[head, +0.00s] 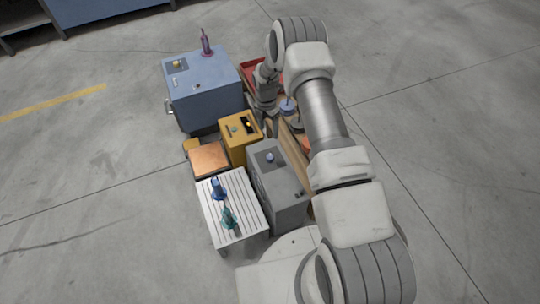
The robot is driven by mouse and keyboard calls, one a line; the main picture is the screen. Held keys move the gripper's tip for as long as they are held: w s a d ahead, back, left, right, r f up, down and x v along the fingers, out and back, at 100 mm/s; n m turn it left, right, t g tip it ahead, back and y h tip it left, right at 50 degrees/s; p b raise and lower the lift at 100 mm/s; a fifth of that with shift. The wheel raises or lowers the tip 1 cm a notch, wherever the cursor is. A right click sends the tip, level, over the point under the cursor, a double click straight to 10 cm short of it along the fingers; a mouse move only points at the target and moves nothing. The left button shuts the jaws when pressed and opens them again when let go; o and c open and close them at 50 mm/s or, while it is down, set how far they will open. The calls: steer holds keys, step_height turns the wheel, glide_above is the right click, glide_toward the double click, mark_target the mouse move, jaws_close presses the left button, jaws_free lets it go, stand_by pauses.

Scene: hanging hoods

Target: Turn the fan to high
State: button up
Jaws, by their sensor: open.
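No part in the head view is plainly a fan. Several boxes carry small controls, and I cannot tell which belongs to a fan. A yellow box (239,150) has a dark panel and small parts on its top. A grey box (282,200) to its lower right has a dark panel with a blue-purple knob (269,157). A blue cabinet (205,95) behind has a panel with a yellowish knob (177,64). No knob setting is readable. My gripper (270,128) is open, pointing down just right of the yellow box; its fingertips are small and partly lost among the boxes.
A white slatted table (247,225) at the front holds blue and green bottle-like items. An orange-topped box (209,160) stands behind it. A purple bottle (206,43) stands on the blue cabinet. My arm hides much of the right side. Open concrete floor lies left.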

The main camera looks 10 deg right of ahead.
mark_target(270, 156)
steer(key=f+b, duration=0.1)
steer(key=f, duration=0.4)
steer(key=f+b, duration=0.2)
steer(key=f, duration=0.3)
steer(key=f+b, duration=0.1)
steer(key=f, duration=0.5)
steer(key=shift+s+d+b, duration=0.25)
steer(key=shift+s+b, duration=0.1)
jaws_close()
